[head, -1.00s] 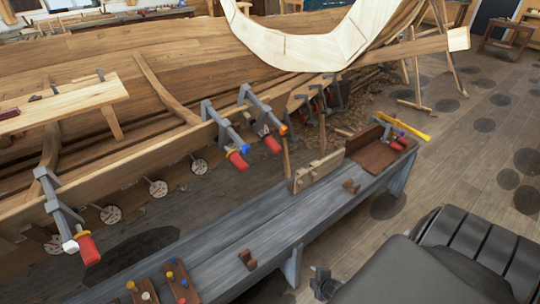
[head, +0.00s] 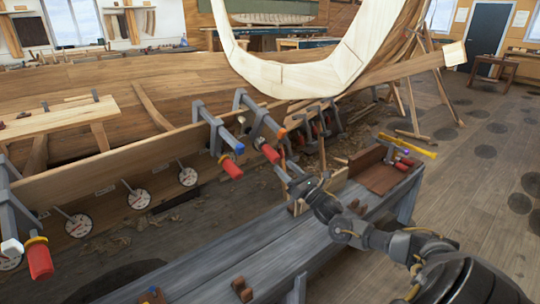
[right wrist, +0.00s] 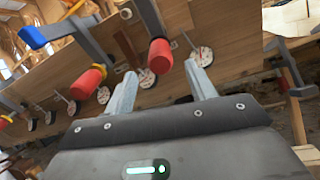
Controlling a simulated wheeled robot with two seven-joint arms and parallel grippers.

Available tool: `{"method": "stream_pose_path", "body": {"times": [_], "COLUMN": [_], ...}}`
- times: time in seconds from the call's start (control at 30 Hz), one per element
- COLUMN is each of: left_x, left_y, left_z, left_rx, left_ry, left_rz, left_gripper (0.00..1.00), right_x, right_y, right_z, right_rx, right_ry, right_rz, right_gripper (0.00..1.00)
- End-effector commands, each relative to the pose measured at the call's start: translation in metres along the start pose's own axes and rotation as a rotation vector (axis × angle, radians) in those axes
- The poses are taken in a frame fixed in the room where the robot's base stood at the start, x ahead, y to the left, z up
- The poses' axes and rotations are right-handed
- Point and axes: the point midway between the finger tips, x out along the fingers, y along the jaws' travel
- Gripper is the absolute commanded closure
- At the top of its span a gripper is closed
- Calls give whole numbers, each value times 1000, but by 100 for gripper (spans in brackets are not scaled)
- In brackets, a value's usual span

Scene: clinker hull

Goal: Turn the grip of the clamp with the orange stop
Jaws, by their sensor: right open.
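The clamp with the orange stop (head: 281,133) sits on the plank edge of the hull, and its red grip (head: 269,154) points down toward me. My right gripper (head: 290,174) is open and empty, just below and right of that grip and apart from it. The neighbouring clamp has a blue stop (head: 239,148) and a red grip (head: 230,170). My left gripper is not in view.
Another clamp, with a white stop (head: 12,247), hangs at the far left. Round dials (head: 138,199) line the hull below the plank. A grey bench (head: 250,262) with wooden blocks stands under my right arm. A pale curved frame (head: 310,82) rises behind the clamps.

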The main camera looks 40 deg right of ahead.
Motion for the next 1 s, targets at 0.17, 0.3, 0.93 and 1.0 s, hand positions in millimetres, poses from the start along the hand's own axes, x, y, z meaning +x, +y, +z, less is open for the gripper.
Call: {"method": "stream_pose_path", "body": {"times": [0.17,0.3,0.93,1.0], "left_x": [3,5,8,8], "left_y": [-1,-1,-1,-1], "left_z": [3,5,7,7], "left_rx": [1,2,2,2], "left_ry": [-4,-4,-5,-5], "left_rz": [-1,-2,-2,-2], "left_gripper": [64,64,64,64], "right_x": [36,60,90,90], "right_y": [0,0,0,0], "right_z": [2,1,-1,-1], "right_rx": [1,2,3,3], "right_ry": [-5,-2,2,2], "right_rz": [-1,-2,-1,-1], "right_gripper": [44,44,48,57]}}
